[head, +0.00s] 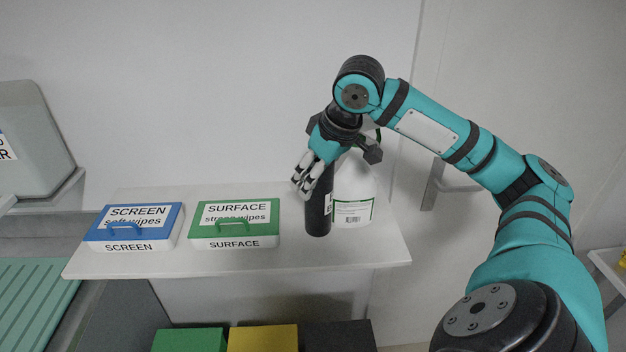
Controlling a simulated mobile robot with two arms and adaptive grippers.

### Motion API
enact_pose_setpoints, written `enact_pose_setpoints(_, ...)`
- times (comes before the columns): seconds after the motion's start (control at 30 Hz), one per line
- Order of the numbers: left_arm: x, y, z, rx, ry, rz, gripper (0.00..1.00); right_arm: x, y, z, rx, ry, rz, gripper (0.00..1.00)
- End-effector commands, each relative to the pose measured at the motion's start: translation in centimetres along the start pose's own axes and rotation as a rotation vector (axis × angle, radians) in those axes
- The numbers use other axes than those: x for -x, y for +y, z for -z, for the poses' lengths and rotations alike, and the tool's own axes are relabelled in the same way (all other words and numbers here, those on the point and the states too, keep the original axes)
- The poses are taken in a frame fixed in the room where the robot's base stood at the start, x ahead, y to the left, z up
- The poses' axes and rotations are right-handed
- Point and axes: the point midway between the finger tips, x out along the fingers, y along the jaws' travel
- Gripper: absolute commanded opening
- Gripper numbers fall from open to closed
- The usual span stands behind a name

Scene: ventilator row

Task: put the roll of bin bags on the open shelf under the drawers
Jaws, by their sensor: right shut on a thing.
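The black roll of bin bags (319,212) is upright at the white shelf top (365,252), in front of a white bottle. My right gripper (305,186) comes from above and is shut on the upper part of the roll. I cannot tell whether the roll's lower end touches the surface. The gripper hides part of the roll's upper end. My left gripper is not in view. I cannot make out drawers or an open shelf under them in this view.
A white bottle (355,190) with a green-edged label stands close behind the roll. A blue-lidded SCREEN box (136,226) and a green-lidded SURFACE box (236,223) stand to the left. Green (189,341), yellow (262,338) and black (338,336) bins are below. The surface's right end is bare.

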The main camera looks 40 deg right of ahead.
Motion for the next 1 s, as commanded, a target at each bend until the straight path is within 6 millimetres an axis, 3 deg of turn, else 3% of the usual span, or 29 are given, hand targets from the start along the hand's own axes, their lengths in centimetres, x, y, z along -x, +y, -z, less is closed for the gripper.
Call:
enact_pose_setpoints(0.17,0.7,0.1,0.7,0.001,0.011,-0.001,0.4,-0.5,1.1,1.1,-0.001,0.002,0.001,0.11)
enact_pose_setpoints(0.5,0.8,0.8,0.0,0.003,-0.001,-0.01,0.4,-3.7,1.2,-0.3,0.001,0.001,0.0,0.11)
enact_pose_setpoints(0.87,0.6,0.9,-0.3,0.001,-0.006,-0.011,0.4,-4.1,1.2,-0.4,0.001,0.002,0.0,0.11)
enact_pose_setpoints(0.9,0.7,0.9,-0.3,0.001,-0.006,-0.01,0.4,-4.1,1.2,-0.4,0.001,0.001,0.0,0.53)
enact_pose_setpoints(1.0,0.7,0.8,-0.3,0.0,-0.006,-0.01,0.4,-4.1,1.2,-0.4,0.001,0.001,0.0,0.6)
